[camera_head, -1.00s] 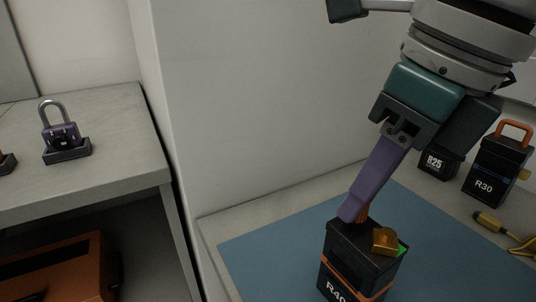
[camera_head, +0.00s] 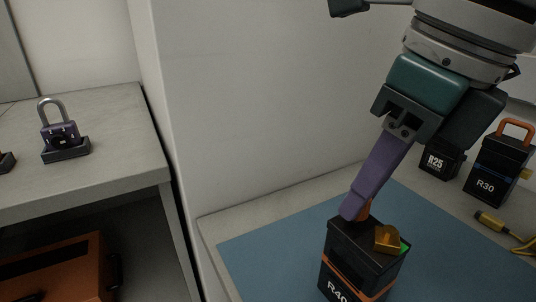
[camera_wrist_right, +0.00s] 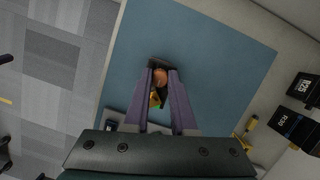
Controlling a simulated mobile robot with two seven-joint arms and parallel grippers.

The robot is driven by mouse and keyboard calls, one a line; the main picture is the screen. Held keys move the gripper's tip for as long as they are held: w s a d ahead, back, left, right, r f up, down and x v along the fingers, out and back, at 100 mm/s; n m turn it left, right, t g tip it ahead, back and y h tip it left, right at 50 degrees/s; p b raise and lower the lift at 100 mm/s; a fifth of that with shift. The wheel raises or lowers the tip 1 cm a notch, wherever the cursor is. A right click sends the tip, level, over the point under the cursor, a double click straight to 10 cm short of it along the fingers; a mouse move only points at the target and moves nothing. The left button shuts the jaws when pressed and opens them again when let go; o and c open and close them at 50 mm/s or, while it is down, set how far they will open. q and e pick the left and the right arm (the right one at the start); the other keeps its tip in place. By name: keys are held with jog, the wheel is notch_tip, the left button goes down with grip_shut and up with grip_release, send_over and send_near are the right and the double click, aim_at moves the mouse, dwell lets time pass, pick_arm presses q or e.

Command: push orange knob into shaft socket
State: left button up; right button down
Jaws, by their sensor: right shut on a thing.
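The radio marked R40 (camera_head: 345,258) stands upright on the blue mat (camera_head: 255,250). My right gripper (camera_head: 357,212) reaches down to its top with purple fingers. The orange knob (camera_wrist_right: 160,76) shows between the fingertips in the right wrist view, and the gripper is shut on it. In the head view only a bit of the knob (camera_head: 366,207) shows behind the near finger, at the radio's top. The shaft socket is hidden, and I cannot tell how deep the knob sits. A gold piece (camera_head: 388,239) is on the radio's top beside the fingers. My left gripper is not in view.
Radios R25 (camera_head: 436,161) and R30 (camera_head: 490,172) stand at the right, beyond the mat. A yellow-handled tool (camera_head: 492,222) lies near them. A purple padlock (camera_head: 60,136) sits on the left bench (camera_head: 125,145). A white wall rises behind the mat.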

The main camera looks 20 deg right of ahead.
jog(key=shift+f+b, duration=0.5)
jog(key=shift+b, duration=0.05)
dwell(0.8)
jog(key=c, duration=0.7)
grip_release()
jog(key=shift+o, duration=0.5)
jog(key=o, duration=0.4)
jog(key=shift+r, duration=0.15)
jog(key=shift+r+p, duration=1.9)
jog(key=shift+r, duration=0.5)
